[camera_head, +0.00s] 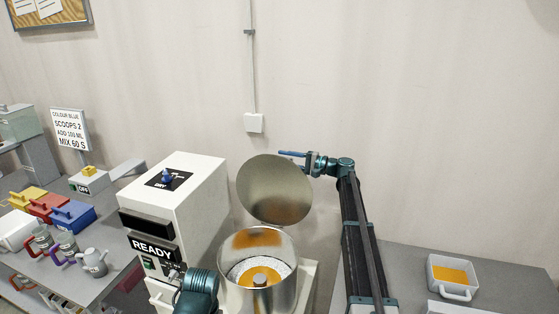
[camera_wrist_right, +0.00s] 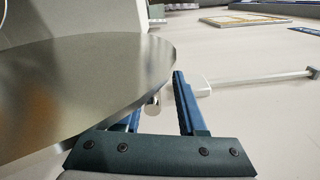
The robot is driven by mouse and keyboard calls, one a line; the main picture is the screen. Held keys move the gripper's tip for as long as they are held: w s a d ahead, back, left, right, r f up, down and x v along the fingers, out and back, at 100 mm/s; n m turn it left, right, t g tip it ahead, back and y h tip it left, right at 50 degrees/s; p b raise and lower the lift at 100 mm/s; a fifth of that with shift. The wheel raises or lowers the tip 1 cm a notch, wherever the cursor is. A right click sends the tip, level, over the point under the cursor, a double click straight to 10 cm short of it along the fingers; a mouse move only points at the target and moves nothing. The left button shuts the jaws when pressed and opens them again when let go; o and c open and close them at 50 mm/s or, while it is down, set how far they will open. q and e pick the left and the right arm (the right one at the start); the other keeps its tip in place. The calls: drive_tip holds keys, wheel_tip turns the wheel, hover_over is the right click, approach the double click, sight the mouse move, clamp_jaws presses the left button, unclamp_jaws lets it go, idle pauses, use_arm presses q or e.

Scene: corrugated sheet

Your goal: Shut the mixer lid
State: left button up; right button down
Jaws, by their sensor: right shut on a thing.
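The mixer lid (camera_head: 274,188) is a round metal disc. It stands raised and tilted back above the mixer bowl (camera_head: 284,292), which is open and shows orange and white contents around a central hub. My right gripper (camera_head: 292,155) is at the lid's upper right edge, shut on the lid. In the right wrist view the lid (camera_wrist_right: 95,85) fills the left side and covers part of one finger of the gripper (camera_wrist_right: 158,100); a small pale rounded piece shows between the fingers. My left gripper is not seen; a teal part of my arm shows at the bottom.
A white machine (camera_head: 185,200) marked READY stands left of the bowl. Coloured boxes, mugs and a grey pot (camera_head: 92,262) are on the left table. A white container with orange contents (camera_head: 452,260) stands on the right table. The wall behind has a conduit box (camera_head: 254,123).

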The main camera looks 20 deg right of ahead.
drive_tip(key=shift+w+a, duration=0.15)
drive_tip(key=shift+a, duration=0.5)
drive_tip(key=shift+w+a, duration=0.15)
drive_tip(key=shift+a, duration=0.45)
drive_tip(key=c, duration=0.8)
unclamp_jaws()
drive_tip(key=shift+o, duration=0.2)
drive_tip(key=shift+d+f, duration=0.1)
drive_tip(key=shift+d, duration=0.85)
drive_tip(key=shift+s+d+f, duration=0.15)
drive_tip(key=shift+s+d, duration=0.15)
drive_tip(key=shift+d, duration=0.2)
drive_tip(key=shift+s+d+f, duration=0.15)
drive_tip(key=shift+s+d, duration=0.1)
drive_tip(key=shift+d, duration=0.25)
drive_tip(key=shift+s+d+r, duration=0.15)
drive_tip(key=shift+s+d, duration=0.3)
drive_tip(key=shift+d, duration=0.1)
drive_tip(key=v, duration=1.1)
drive_tip(key=shift+d, duration=0.4)
